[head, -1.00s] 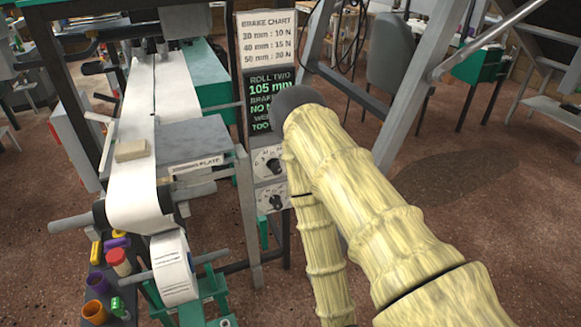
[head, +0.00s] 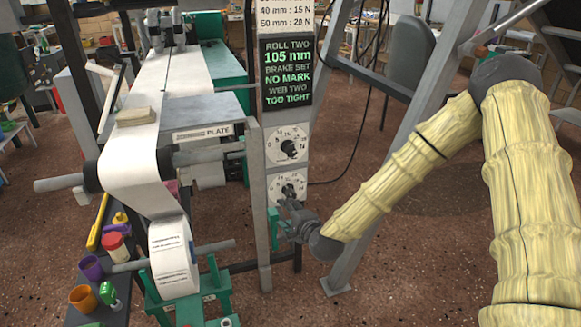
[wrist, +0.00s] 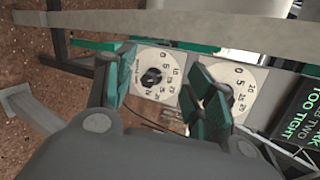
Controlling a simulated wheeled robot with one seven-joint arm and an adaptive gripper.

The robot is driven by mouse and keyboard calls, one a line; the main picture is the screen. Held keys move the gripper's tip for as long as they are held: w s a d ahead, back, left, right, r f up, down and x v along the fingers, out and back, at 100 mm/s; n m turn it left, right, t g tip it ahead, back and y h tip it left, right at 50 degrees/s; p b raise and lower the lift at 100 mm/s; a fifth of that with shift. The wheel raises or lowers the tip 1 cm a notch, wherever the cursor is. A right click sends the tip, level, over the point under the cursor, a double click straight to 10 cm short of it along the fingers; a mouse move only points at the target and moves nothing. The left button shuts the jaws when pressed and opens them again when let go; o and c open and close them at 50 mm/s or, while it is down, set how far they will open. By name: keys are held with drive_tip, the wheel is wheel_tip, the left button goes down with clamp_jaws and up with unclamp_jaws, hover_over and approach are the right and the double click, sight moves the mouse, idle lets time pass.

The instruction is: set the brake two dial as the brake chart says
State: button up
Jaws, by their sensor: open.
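The brake chart (head: 286,14) is cut off at the top of the head view, reading 40 mm : 15 N and 50 mm : 20 N. The screen (head: 287,72) below reads roll two 105 mm, brake set no mark, web two too tight. Under it are an upper dial (head: 272,147) and a lower dial (head: 277,181), each with a black knob. I cannot read which is brake two. My gripper (head: 290,208) is open just in front of the lower dial. In the wrist view the lower dial's knob (wrist: 152,76) shows between the green fingers, apparently untouched; one finger partly covers the upper dial (wrist: 237,75).
A grey post (head: 256,200) stands just left of the dials. A slanted grey frame leg (head: 355,240) stands to the right. The paper roll (head: 172,257) and white web (head: 130,165) lie left, beside a plate (head: 205,110) and several coloured cups.

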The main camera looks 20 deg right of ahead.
sight(292, 153)
drive_tip(key=w+d+r+m+t+h+b, duration=0.2)
drive_tip(key=w+d+r+m+t+b, duration=0.15)
drive_tip(key=w+d+r+m, duration=0.55)
drive_tip(key=w+n, duration=0.1)
drive_tip(key=w, duration=0.2)
drive_tip(key=w+a+r+n, duration=0.1)
drive_tip(key=w, duration=0.2)
drive_tip(key=w+a, duration=0.1)
drive_tip(key=w, duration=0.2)
drive_tip(key=shift+w+a+r+n+t+b, duration=0.1)
drive_tip(key=shift+a+r+n+t+b, duration=0.1)
drive_tip(key=shift+r+n+t+b, duration=0.2)
drive_tip(key=c, duration=1)
